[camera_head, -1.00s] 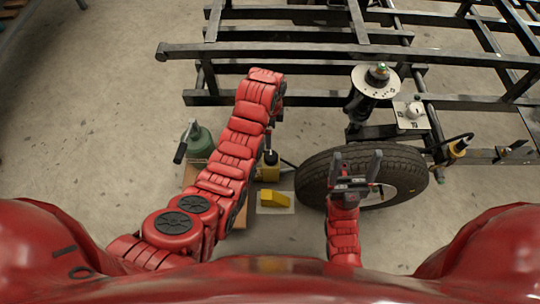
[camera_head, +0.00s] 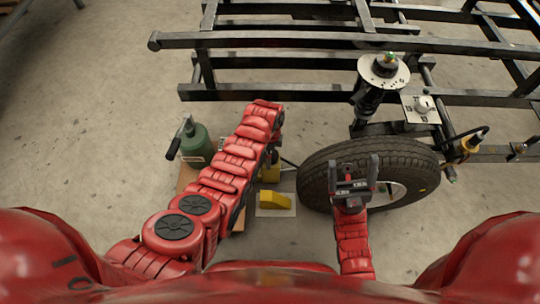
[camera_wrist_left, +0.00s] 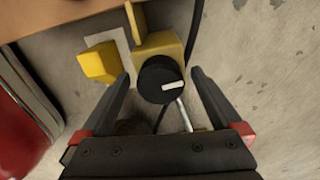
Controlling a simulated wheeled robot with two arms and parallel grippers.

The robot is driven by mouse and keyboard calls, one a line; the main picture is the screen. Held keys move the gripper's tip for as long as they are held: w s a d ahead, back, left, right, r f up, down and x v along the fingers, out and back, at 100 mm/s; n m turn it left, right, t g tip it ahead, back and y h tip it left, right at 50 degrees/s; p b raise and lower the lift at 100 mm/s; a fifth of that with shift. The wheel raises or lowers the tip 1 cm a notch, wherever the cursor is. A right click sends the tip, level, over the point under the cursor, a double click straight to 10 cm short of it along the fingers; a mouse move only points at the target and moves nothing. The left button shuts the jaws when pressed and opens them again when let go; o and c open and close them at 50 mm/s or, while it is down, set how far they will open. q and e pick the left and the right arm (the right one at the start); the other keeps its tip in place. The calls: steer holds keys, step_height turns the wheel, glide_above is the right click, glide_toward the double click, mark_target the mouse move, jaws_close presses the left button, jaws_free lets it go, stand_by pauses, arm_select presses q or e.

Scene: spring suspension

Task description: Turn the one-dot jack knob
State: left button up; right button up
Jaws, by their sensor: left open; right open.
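In the left wrist view a round black knob (camera_wrist_left: 152,86) with a white bar mark sits at a yellow body (camera_wrist_left: 156,45). I cannot make out any dots on it. My left gripper (camera_wrist_left: 161,75) is open, with its fingers on either side of the knob; I cannot tell whether they touch it. In the head view my left arm hides this gripper and the knob, and part of the yellow body (camera_head: 270,172) shows beside the arm. My right gripper (camera_head: 353,168) is open and empty, in front of or above the tyre (camera_head: 315,178).
A yellow block (camera_head: 273,199) lies on a pale plate close by; it also shows in the left wrist view (camera_wrist_left: 98,62). A black frame (camera_head: 300,62), a spring strut (camera_head: 383,70) and a knob box (camera_head: 424,104) lie beyond.

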arm_select(q)
steer(key=c, duration=1.4)
steer(key=shift+n, duration=0.3)
